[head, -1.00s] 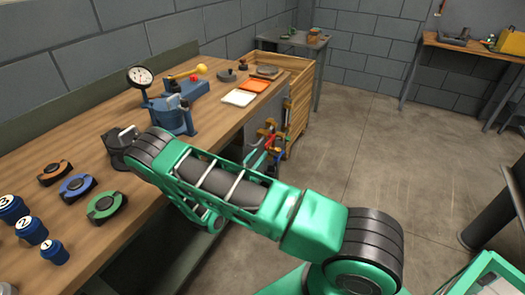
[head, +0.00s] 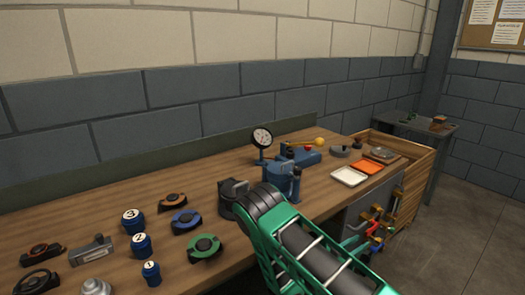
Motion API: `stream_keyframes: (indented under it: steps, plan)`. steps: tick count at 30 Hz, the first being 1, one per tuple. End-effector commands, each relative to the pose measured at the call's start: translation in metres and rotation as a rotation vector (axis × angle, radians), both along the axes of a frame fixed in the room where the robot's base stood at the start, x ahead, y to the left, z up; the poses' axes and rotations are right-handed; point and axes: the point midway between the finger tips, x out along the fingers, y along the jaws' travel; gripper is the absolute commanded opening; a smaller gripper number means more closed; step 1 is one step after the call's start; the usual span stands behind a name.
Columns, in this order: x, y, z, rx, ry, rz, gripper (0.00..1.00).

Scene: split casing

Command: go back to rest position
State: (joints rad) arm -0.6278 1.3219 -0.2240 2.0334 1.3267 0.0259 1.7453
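My green arm reaches in from the lower right in the head view. Its dark end, where my gripper (head: 232,198) is, stands over the wooden bench (head: 330,190). It is just left of a blue stand (head: 280,177) and behind a green-and-black ring part (head: 203,247). I cannot make out the fingers, so whether they are open, or hold anything, does not show.
Left of my gripper are blue (head: 185,221) and orange (head: 171,201) ring parts and several numbered blue cylinders (head: 141,245). A dial gauge (head: 262,138) and white (head: 348,177) and orange (head: 361,167) trays are farther back. Floor (head: 470,235) is clear at right.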

Motion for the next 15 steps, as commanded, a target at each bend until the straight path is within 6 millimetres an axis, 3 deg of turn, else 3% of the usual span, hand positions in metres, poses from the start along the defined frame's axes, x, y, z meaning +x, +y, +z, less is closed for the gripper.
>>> stream_keyframes:
  steps: [9,15]
  plan:
    - [-0.039,-0.064,0.047,0.083,0.226,-0.249,0.25]
    - [-0.065,-0.085,0.068,0.186,0.313,-0.351,0.25]
